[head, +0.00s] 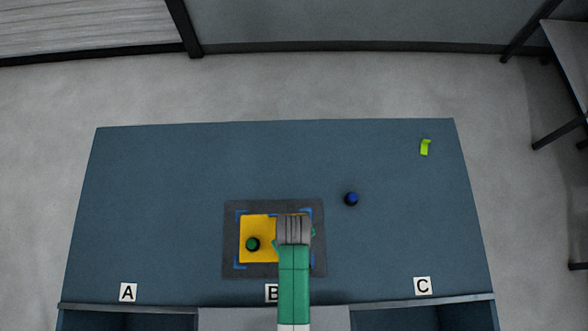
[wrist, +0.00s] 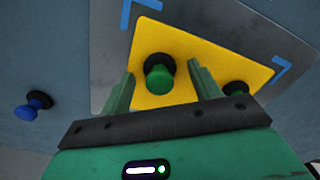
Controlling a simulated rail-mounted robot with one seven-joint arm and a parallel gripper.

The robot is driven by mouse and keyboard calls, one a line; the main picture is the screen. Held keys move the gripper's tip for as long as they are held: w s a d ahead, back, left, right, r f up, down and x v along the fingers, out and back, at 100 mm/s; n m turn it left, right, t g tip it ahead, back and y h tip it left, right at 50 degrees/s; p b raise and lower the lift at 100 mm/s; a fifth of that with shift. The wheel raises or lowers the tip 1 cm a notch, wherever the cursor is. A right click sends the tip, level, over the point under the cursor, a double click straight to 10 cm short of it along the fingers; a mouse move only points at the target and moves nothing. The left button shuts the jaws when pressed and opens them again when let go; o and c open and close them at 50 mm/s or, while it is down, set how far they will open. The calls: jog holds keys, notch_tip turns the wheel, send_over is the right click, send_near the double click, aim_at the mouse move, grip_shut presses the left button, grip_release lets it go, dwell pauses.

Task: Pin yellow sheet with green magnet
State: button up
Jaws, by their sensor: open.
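The yellow sheet (head: 258,226) lies on a grey plate (head: 231,240) inside blue corner marks. My gripper (head: 294,237) is over the sheet's right part and hides it there. My arm hides this magnet in the head view.
A blue magnet (head: 351,199) stands on the table right of the plate, and also shows at left in the wrist view (wrist: 35,104). A lime-green piece (head: 425,147) lies at the back right. Labels A, B and C line the front edge. The table's left side is clear.

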notch_tip(320, 180, up, 8)
jog(key=shift+f+p, duration=0.1)
jog(key=shift+p, duration=0.6)
jog(key=w+r+m+t, duration=0.2)
jog(key=w+r+t, duration=0.4)
jog(key=w+r, duration=0.7)
jog(key=w+r+m+t, duration=0.1)
jog(key=w+r+t, duration=0.3)
jog(key=r, duration=0.7)
jog(key=w+r+t, duration=0.3)
jog(key=r, duration=0.8)
jog(key=s+r+m+t+p, duration=0.1)
jog(key=s+r+t+p, duration=0.2)
jog(key=r, duration=1.3)
jog(key=s+r+m+t+p, duration=0.1)
jog(key=s+r+t+p, duration=0.3)
jog(key=r, duration=1.3)
jog(key=s+r+m+t+p, duration=0.1)
jog(key=s+r+t+p, duration=0.3)
jog(key=r, duration=1.2)
jog(key=t+p, duration=0.1)
jog(key=p, duration=0.2)
jog(key=shift+r+m+p, duration=0.35)
jog(key=shift+r+m, duration=0.05)
